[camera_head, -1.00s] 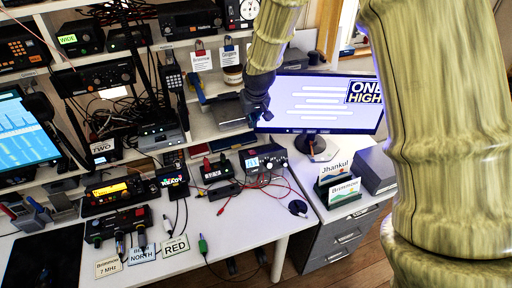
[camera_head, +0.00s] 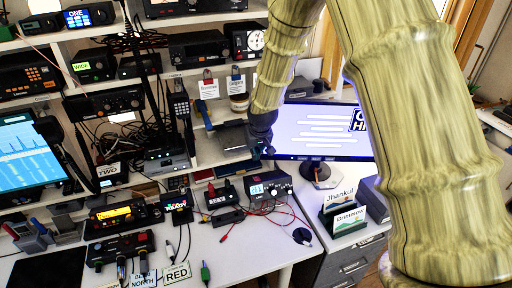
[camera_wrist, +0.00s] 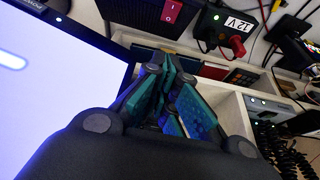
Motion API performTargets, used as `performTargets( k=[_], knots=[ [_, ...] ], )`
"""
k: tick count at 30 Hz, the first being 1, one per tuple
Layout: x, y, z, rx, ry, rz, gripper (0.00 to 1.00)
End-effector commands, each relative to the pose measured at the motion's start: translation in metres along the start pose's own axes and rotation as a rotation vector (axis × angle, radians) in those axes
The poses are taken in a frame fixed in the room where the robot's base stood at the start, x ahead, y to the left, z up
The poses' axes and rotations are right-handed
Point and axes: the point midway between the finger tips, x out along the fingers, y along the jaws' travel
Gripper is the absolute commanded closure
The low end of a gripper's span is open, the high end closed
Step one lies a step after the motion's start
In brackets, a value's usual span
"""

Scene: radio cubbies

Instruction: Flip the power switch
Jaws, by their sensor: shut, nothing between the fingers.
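A red rocker switch (camera_wrist: 172,11) marked I and O sits on a dark box at the top of the wrist view. My gripper (camera_wrist: 165,68) is in the middle of the wrist view, its teal-padded fingers together and empty. The fingers are apart from the switch in the picture; their depth gap is hard to judge. In the head view my gripper (camera_head: 266,148) is small and partly hidden by my arm, between the shelves and the monitor.
A black box labelled 12 V (camera_wrist: 230,22) with a red plug is right of the switch. The monitor (camera_head: 322,132) stands right of my gripper. A display unit (camera_head: 267,188) with red leads is on the desk below. Shelves (camera_head: 225,148) with radios fill the left.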

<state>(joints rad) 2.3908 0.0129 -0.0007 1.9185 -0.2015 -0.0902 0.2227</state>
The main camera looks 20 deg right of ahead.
Motion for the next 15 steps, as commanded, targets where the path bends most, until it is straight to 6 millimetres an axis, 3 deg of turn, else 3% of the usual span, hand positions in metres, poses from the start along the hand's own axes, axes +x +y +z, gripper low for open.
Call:
performTargets(
  k=[15],
  knots=[
    [0.055, 0.0, 0.001, -0.002, -0.002, 0.0, 1.0]
  ],
)
